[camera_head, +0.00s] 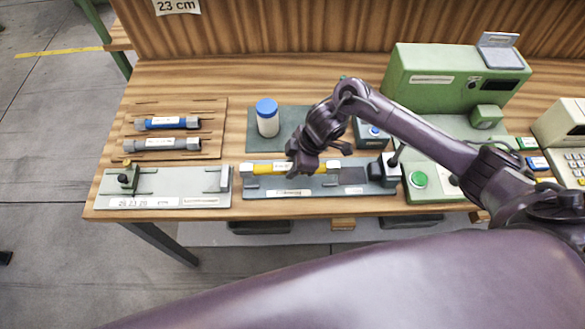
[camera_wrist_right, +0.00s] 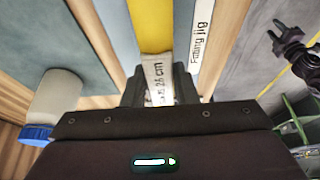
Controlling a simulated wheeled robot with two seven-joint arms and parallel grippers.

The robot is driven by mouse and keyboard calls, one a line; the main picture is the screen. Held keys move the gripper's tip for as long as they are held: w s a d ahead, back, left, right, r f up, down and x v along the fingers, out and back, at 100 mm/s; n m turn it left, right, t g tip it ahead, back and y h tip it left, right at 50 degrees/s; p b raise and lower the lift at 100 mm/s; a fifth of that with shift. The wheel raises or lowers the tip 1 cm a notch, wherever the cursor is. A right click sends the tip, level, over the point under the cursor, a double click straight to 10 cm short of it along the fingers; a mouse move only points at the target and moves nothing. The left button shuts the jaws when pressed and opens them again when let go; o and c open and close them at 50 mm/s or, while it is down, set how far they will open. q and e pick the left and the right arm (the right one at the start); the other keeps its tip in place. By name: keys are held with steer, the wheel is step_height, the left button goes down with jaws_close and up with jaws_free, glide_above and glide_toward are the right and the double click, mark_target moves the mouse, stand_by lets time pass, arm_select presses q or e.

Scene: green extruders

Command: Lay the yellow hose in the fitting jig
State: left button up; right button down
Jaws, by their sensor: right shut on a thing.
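The yellow hose (camera_head: 262,168) has grey end fittings and a white label. It lies lengthwise along or just above the back part of the grey fitting jig (camera_head: 235,205). I cannot tell whether it touches the jig. My right gripper (camera_head: 294,168) points down and is shut on the hose around its labelled middle. In the right wrist view the yellow hose (camera_wrist_right: 150,22) runs up from between the dark fingers, with "26 cm" readable on its label. The wrist and fingers hide part of the hose.
A second plate (camera_head: 160,190) with a clamp stands left of the jig. Behind it, a wooden rack (camera_head: 190,110) holds a blue and a grey hose. A blue-capped bottle (camera_head: 267,120) stands behind the jig. A green machine (camera_head: 435,85) and a green button (camera_head: 418,179) are at right.

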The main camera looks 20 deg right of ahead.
step_height(320, 180, down, 2)
steer(key=shift+f, duration=0.2)
steer(key=shift+f, duration=0.1)
steer(key=shift+f, duration=0.1)
steer(key=c, duration=1.1)
jaws_free()
steer(key=shift+c, duration=0.2)
steer(key=shift+r, duration=0.25)
steer(key=b+v, duration=0.1)
steer(key=v, duration=1.1)
steer(key=shift+s+d, duration=0.1)
